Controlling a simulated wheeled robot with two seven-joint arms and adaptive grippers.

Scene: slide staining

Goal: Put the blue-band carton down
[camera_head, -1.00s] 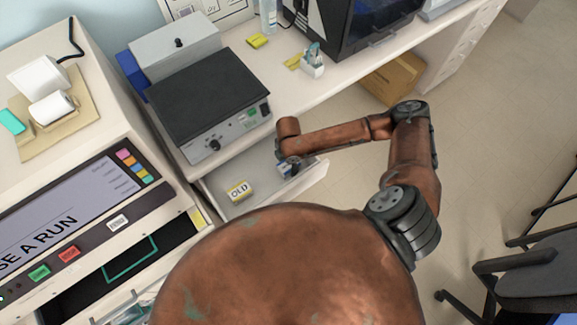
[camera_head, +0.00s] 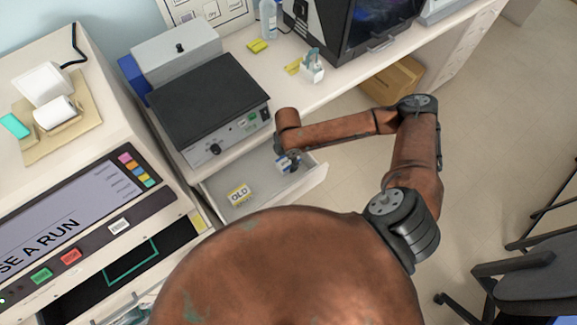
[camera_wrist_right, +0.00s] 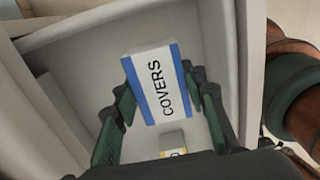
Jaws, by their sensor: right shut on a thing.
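The blue-band carton (camera_wrist_right: 152,84) is white with blue bands along its sides and the word COVERS, seen in the right wrist view. My right gripper (camera_wrist_right: 160,100) is shut on it, with a green finger on each side. In the head view the carton (camera_head: 284,163) shows small at my right gripper (camera_head: 290,158), over the open drawer (camera_head: 260,197). I cannot tell whether the carton touches the drawer floor. My left gripper is not in view.
A yellow-and-white carton marked OLD (camera_head: 239,195) lies in the drawer, left of the gripper. Drawer walls surround both. A black-topped instrument (camera_head: 208,95) stands on the counter above. Drawer floor around the OLD carton is clear.

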